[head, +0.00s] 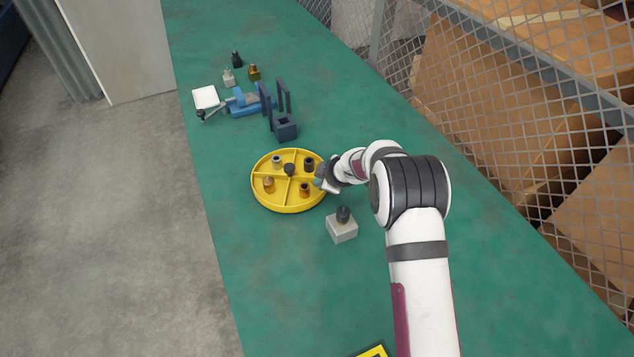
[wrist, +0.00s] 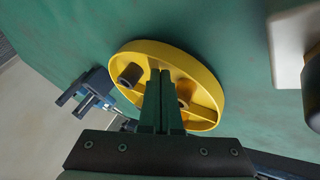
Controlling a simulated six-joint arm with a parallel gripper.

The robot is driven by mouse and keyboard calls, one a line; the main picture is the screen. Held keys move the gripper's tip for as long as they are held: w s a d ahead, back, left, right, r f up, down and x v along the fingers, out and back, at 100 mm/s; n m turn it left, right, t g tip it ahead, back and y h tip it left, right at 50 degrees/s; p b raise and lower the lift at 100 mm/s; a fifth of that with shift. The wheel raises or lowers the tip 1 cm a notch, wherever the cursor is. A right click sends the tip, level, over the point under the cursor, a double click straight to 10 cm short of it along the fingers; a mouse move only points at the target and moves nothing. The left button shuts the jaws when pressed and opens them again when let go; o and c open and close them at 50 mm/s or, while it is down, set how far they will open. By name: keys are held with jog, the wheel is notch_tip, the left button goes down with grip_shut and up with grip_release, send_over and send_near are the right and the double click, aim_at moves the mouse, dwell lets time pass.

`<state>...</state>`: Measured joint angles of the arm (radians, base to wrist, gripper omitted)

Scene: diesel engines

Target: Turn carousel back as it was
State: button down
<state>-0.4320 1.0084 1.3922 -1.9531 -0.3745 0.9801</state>
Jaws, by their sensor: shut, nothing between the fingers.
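The yellow round carousel (head: 288,206) lies on the green bench, split by ribs into compartments. Small parts stand in it: a grey one (head: 277,160), a dark one (head: 309,163), a tan one (head: 268,183) and a copper-brown one (head: 304,189). A dark knob (head: 289,169) stands near its centre. My gripper (head: 319,181) is at the carousel's right edge. In the wrist view, my gripper's fingers (wrist: 160,75) are shut together with nothing between them, and overlap the yellow carousel (wrist: 207,82). The fingers hide part of its inside. I cannot tell whether they touch it.
A pale block with a dark knob (head: 342,230) stands just in front of the carousel. Behind are a dark blue upright fixture (head: 284,130), a blue vise-like tool (head: 243,107), a white square piece (head: 205,97) and several small fittings (head: 254,72). Wire mesh borders the right.

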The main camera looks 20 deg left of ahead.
jog(key=shift+w+n+g+y, duration=0.3)
jog(key=shift+w+n+g, duration=0.2)
jog(key=shift+w+n, duration=0.35)
jog(key=shift+w+a, duration=0.15)
jog(key=shift+w, duration=0.4)
jog(key=shift+w+a, duration=0.15)
jog(key=shift+w, duration=0.4)
jog(key=shift+w+a, duration=0.1)
jog(key=shift+w, duration=0.15)
